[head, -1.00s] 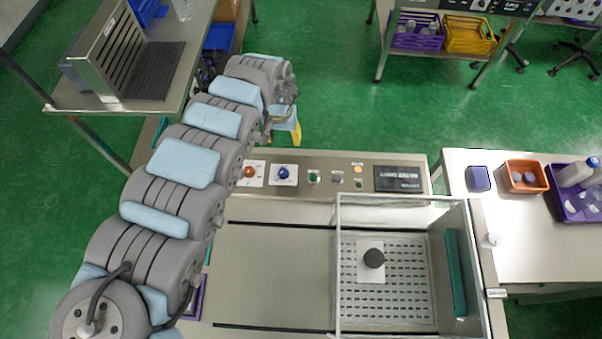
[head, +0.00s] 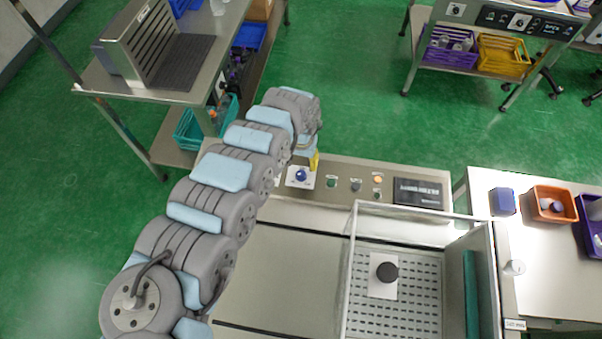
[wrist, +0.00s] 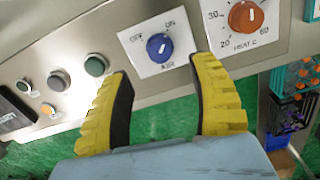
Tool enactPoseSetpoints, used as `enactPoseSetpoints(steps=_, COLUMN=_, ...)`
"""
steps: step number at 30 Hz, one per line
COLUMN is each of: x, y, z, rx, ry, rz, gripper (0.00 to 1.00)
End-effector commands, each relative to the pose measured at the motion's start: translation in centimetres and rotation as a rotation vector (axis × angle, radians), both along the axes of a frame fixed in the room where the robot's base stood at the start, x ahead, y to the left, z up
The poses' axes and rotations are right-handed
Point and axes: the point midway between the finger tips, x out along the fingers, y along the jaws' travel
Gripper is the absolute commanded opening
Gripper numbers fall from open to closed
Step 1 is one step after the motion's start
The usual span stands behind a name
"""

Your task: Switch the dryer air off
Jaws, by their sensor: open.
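The blue air knob (wrist: 159,47) sits on a white plate marked OFF, ON and AIR on the control panel. It also shows in the head view (head: 301,175). A pale mark on the knob seems to point up toward the ON side. My gripper (wrist: 161,72) is open, with its yellow-and-black fingers apart and its tips just below the knob, one on each side, in the wrist view. Nothing is between the fingers. In the head view my gripper (head: 314,160) is partly hidden by the arm, at the panel's far edge close to the knob.
An orange-red heat knob (wrist: 245,17) is beside the air plate. Green (wrist: 96,66) and grey (wrist: 59,80) buttons are on the other side. A clear-walled chamber (head: 350,270) stands in front of the panel. A side table (head: 540,260) with bins is at the right.

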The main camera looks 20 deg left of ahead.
Motion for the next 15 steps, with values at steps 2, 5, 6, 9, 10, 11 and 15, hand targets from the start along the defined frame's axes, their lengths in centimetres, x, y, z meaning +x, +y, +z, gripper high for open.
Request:
enactPoseSetpoints(steps=2, x=-0.1, y=-0.2, z=-1.5, rx=-0.003, ry=0.002, rz=-0.001, gripper=0.6)
enactPoseSetpoints(steps=5, x=0.0, y=-0.1, z=-2.8, rx=-0.002, ry=-0.001, rz=0.0, gripper=0.6)
enactPoseSetpoints(steps=6, x=0.0, y=-0.1, z=-3.4, rx=-0.002, ry=-0.001, rz=0.001, gripper=0.6)
enactPoseSetpoints(steps=9, x=-0.1, y=-0.2, z=-4.8, rx=-0.002, ry=0.002, rz=0.0, gripper=0.6)
enactPoseSetpoints(steps=10, x=0.0, y=-0.2, z=-5.1, rx=-0.003, ry=0.001, rz=0.001, gripper=0.6)
enactPoseSetpoints(steps=11, x=0.0, y=-0.2, z=-5.3, rx=-0.003, ry=0.001, rz=0.001, gripper=0.6)
enactPoseSetpoints(steps=15, x=0.0, y=-0.1, z=-6.3, rx=-0.001, ry=0.001, rz=-0.001, gripper=0.6)
